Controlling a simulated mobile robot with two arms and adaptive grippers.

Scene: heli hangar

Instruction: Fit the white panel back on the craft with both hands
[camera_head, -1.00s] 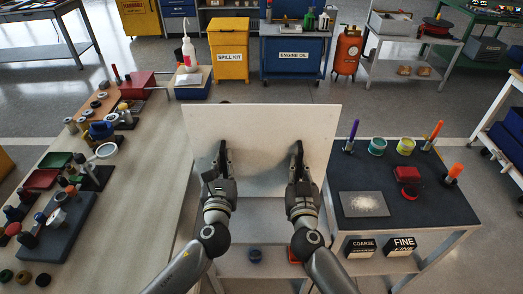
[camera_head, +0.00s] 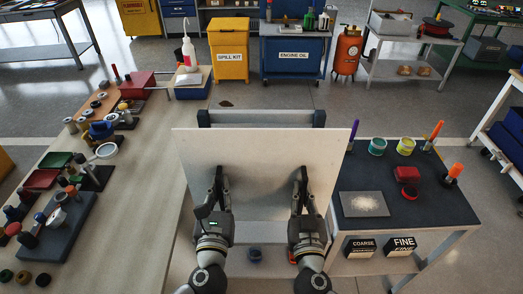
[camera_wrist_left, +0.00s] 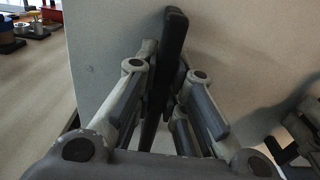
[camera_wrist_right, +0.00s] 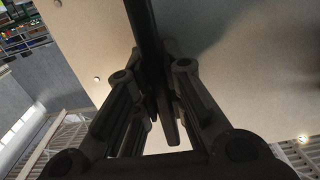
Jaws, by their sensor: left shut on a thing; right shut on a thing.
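The white panel (camera_head: 260,155) is a large flat sheet in the middle of the head view, in front of me. My left gripper (camera_head: 219,178) is shut on a dark upright bar on the panel's left half; the bar also shows between the fingers in the left wrist view (camera_wrist_left: 168,60). My right gripper (camera_head: 301,178) is shut on a similar bar on the panel's right half, and it also shows in the right wrist view (camera_wrist_right: 150,50). The panel hides most of what lies behind it. I cannot make out the craft in the head view.
A grey frame (camera_head: 262,117) shows just behind the panel's top edge. A long bench (camera_head: 130,205) with tools and parts runs along the left. A dark-topped cart (camera_head: 430,208) with cans, markers and a grey sheet stands close on the right. Open floor lies beyond.

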